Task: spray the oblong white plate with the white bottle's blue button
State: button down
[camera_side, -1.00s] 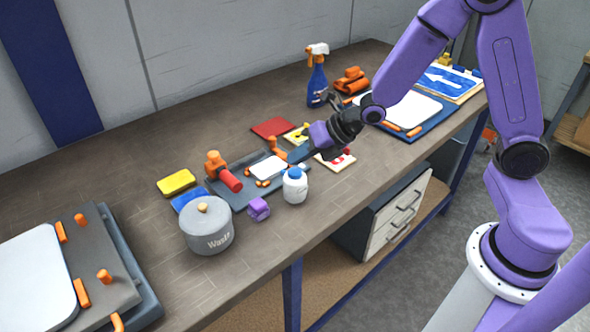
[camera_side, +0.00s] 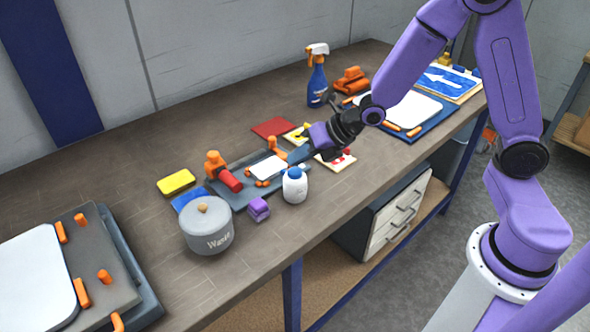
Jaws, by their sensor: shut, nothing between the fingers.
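The white bottle (camera_side: 295,187) stands upright at the front edge of the grey tray, with its blue button (camera_side: 295,173) on top. The oblong white plate (camera_side: 269,167) lies on the grey tray, up and left of the bottle, among orange pegs. My gripper (camera_side: 297,156) is shut and empty. Its fingertips are just above the bottle and to the right of the plate. I cannot tell whether they touch anything.
A grey waste pot (camera_side: 208,226), a purple block (camera_side: 259,209) and a red-ended orange clamp (camera_side: 221,170) stand left of the bottle. A blue spray bottle (camera_side: 317,78) stands behind. Small sign cards lie under my gripper. The table's front edge is close to the bottle.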

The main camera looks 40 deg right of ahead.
aim_at(300, 171)
jog(key=shift+f, duration=0.35)
jog(key=shift+f, duration=0.35)
dwell(0.6)
jog(key=shift+r, duration=0.8)
jog(key=shift+r, duration=0.15)
notch_tip(300, 171, up, 6)
jog(key=shift+f, duration=0.1)
dwell(0.4)
jog(key=shift+s, duration=0.1)
dwell(0.4)
